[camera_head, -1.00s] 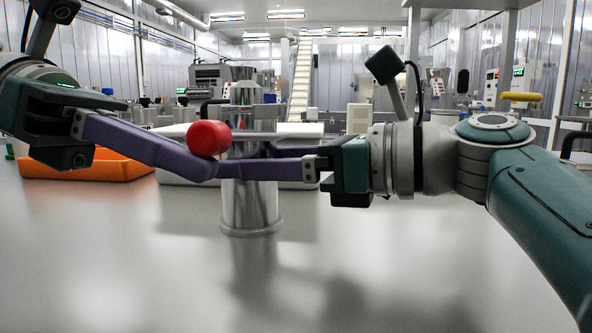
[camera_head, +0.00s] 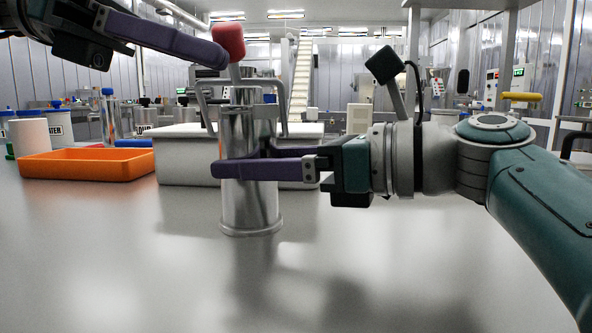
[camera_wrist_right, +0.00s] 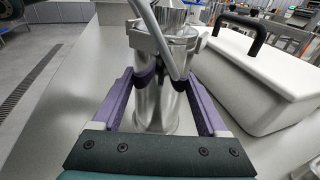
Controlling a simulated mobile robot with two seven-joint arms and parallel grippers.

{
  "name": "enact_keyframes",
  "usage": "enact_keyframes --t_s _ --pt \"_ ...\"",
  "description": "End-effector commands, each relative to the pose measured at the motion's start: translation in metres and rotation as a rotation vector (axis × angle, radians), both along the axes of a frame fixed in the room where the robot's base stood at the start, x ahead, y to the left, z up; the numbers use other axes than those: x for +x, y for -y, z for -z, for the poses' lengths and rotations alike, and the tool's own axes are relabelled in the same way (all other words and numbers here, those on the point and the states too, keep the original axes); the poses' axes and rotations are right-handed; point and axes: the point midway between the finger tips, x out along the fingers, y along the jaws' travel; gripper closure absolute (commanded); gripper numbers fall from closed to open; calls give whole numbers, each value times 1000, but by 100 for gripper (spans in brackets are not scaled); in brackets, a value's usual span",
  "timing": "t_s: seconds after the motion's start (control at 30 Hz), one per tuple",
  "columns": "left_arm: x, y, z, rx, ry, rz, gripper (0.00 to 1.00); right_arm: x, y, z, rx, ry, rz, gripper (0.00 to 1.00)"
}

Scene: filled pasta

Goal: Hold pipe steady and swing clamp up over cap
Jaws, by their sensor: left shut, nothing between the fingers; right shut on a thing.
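The steel pipe (camera_head: 250,200) stands upright on the table, with a conical steel cap (camera_head: 243,98) at its top. My right gripper (camera_head: 238,163) is shut around the pipe; the right wrist view shows its purple fingers on both sides of the pipe (camera_wrist_right: 155,108). The clamp's red knob (camera_head: 229,41) is above the cap. My left gripper (camera_head: 221,56) is shut and empty, its fingertips right beside the knob; contact is unclear.
An orange tray (camera_head: 90,178) sits at left, near white containers (camera_head: 30,136). A white lidded box (camera_head: 180,172) stands behind the pipe; its black handle (camera_wrist_right: 243,24) shows in the right wrist view. The table's front (camera_head: 300,285) is clear.

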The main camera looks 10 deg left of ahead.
Motion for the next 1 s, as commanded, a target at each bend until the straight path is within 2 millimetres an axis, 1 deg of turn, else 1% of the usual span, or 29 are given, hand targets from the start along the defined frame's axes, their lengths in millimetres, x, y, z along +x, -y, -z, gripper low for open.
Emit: enact_keyframes --t_s 0.03,0.1,0.33,0.67,1.0 --pt "4 1 -5 -4 3 0 100 0 0 1 -1 -1 -1 95" --pt "8 1 -8 -3 3 0 100 0 0 1 -1 -1 -1 95" --pt "20 1 -15 -3 3 0 100 0 0 1 -1 -1 -1 95" --pt "19 0 -15 -1 3 -1 100 0 0 1 -1 -1 -1 95" --pt "20 0 -29 -2 3 -2 100 0 0 1 -1 -1 -1 95"
